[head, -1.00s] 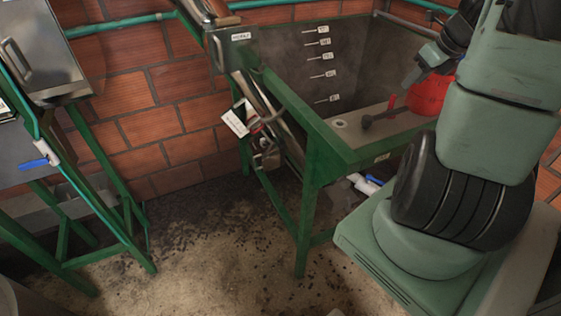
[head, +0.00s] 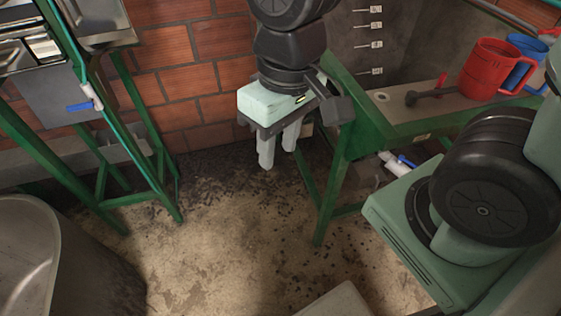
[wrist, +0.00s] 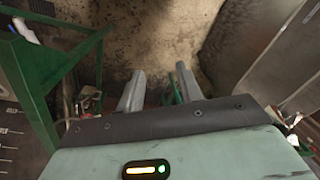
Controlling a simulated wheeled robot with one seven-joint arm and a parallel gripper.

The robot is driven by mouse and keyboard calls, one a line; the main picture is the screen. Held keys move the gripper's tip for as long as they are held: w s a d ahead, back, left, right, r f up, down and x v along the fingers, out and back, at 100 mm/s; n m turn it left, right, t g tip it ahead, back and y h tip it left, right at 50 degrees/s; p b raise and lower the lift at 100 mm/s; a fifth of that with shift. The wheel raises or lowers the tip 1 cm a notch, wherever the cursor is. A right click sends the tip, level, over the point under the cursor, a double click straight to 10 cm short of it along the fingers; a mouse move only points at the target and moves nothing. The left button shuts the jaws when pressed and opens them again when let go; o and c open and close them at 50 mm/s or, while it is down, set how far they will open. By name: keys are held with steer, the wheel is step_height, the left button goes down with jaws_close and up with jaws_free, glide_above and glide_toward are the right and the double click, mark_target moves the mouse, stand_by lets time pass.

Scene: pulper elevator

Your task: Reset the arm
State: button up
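My gripper (head: 278,158) hangs below my arm in the upper middle of the head view, with its fingers pointing down. It is in the air in front of the green tank frame (head: 340,165) and above the stained floor. In the wrist view my gripper (wrist: 160,69) shows two grey fingers apart, with a clear gap between them. It is open, and I see nothing held. My arm's upper links partly hide the tank and the brick wall.
A red mug (head: 490,70) and a blue mug (head: 530,50) stand on the tank ledge (head: 445,108) at the right. A green stand (head: 125,150) with a blue-handled valve (head: 82,106) is at the left. A metal bin (head: 25,245) stands lower left. The middle floor is clear.

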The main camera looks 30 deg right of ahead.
steer(key=s+n, duration=0.1)
steer(key=s+a+n, duration=0.1)
steer(key=s+n, duration=0.1)
steer(key=n, duration=0.1)
steer(key=shift+s+a+f+h, duration=0.1)
steer(key=shift+s+a+h, duration=0.2)
steer(key=shift+s+a, duration=0.1)
step_height(320, 180, down, 8)
steer(key=b, duration=0.8)
steer(key=shift+f, duration=0.15)
steer(key=shift+w, duration=0.1)
